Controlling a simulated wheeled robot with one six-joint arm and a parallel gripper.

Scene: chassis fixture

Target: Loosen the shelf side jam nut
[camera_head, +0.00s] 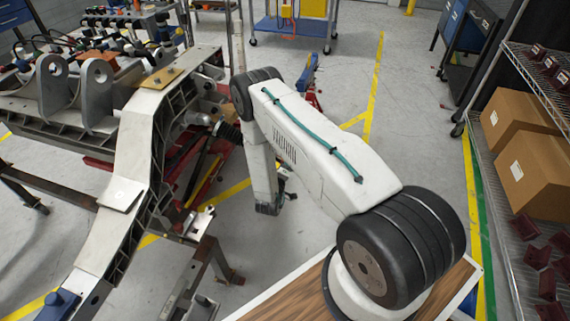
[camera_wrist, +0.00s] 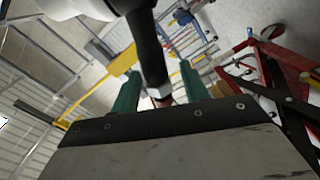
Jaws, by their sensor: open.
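In the wrist view, my gripper (camera_wrist: 159,72) is open, with one green finger on each side of a dark rod (camera_wrist: 150,50). A short silver band, which looks like a nut (camera_wrist: 160,91), sits on the rod low between the fingers. I see gaps beside the rod; whether either finger touches it, I cannot tell. The frames do not settle whether this is the shelf side jam nut. In the head view, the chassis (camera_head: 135,150) stands at the left, with a black ribbed part (camera_head: 228,132) at its side near my arm. My fingers are not clearly visible there.
A wire shelf (camera_head: 490,170) with cardboard boxes (camera_head: 540,165) and dark red bins stands at the right. Red stand parts (camera_wrist: 262,60) show at the right of the wrist view. A blue cart (camera_head: 290,27) is at the back.

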